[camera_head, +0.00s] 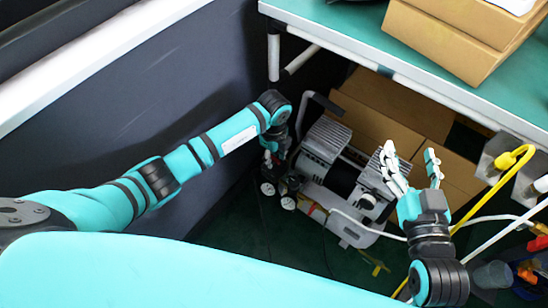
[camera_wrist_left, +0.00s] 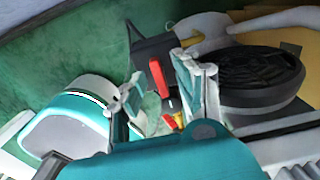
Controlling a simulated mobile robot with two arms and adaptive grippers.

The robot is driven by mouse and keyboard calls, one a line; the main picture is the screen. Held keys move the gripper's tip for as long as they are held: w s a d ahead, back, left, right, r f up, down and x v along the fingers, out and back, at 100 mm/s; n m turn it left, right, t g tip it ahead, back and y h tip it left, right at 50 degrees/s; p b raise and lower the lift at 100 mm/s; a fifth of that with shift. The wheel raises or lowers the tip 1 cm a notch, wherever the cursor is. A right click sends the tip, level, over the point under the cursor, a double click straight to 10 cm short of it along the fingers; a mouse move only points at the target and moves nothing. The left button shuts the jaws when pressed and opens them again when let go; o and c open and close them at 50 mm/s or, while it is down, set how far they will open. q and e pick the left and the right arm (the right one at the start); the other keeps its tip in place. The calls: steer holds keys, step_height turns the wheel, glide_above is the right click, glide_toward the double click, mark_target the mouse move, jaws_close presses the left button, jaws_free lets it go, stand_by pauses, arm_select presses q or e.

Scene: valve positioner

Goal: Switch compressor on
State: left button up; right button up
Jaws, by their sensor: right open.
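The compressor (camera_head: 325,150), silver and black with a carrying handle, stands on the dark green floor under the table, with gauges at its left end. My left gripper (camera_head: 274,158) is at that end, partly hidden by its own wrist. In the left wrist view my left gripper (camera_wrist_left: 158,98) has its fingers apart, with nothing held between them. A red switch-like part (camera_wrist_left: 159,78) on a black box (camera_wrist_left: 150,45) shows beyond the gap; I cannot tell whether the fingers touch it. My right gripper (camera_head: 412,172) is open and empty, in front of the compressor's right side in the picture.
A green-topped table (camera_head: 350,30) overhangs the compressor and carries cardboard boxes (camera_head: 450,35). More cardboard (camera_head: 385,110) lies behind the compressor. Yellow hose (camera_head: 490,190) and white hoses run at the right. A dark wall panel (camera_head: 130,90) borders the left.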

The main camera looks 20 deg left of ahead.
arm_select(q)
steer(key=shift+f, duration=0.15)
jaws_close()
